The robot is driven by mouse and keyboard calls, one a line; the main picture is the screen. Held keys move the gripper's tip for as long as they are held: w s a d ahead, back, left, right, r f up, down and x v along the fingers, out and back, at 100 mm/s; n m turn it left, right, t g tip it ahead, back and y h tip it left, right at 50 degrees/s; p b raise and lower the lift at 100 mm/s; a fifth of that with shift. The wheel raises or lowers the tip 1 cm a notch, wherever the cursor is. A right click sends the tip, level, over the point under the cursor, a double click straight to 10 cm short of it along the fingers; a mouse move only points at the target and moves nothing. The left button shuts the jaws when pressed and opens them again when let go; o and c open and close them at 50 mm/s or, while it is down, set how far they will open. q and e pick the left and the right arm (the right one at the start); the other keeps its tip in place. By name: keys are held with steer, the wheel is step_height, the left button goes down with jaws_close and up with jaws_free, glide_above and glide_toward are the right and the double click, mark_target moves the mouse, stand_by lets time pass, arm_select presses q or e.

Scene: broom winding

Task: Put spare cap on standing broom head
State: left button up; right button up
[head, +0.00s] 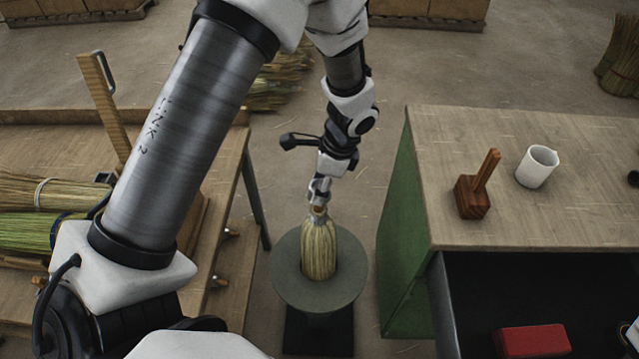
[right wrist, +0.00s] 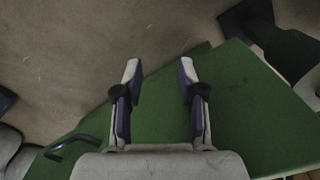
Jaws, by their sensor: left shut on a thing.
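The standing broom head (head: 319,250), a bundle of tan straw, stands upright on a round grey-green stand (head: 287,287) in the middle of the head view. My left gripper (head: 319,206) reaches down from above to the top of the broom head. It is shut on a small brownish piece, apparently the spare cap (head: 318,212), mostly hidden by the fingers. I cannot tell whether the cap is seated on the straw or just above it. My right gripper (right wrist: 160,72) is open and empty in the right wrist view, above a green panel.
On the right, a workbench (head: 480,140) with green sides (head: 397,230) holds a wooden block with a handle (head: 473,197) and a white mug (head: 537,167). A red box (head: 533,341) lies in its open drawer. Straw bundles (head: 40,232) lie on the left bench.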

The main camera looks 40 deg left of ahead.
arm_select(q)
steer(key=shift+s+f+b, duration=0.35)
steer(key=shift+f+b, duration=0.2)
steer(key=shift+f, duration=0.1)
steer(key=f+b, duration=0.2)
steer(key=shift+w+f, duration=0.2)
steer(key=shift+f, duration=0.15)
steer(key=shift+s+f+b, duration=0.1)
steer(key=shift+f+b, duration=0.45)
steer(key=shift+b, duration=0.2)
steer(key=shift+f+b, duration=0.4)
steer(key=shift+f, duration=0.5)
steer(key=o, duration=0.9)
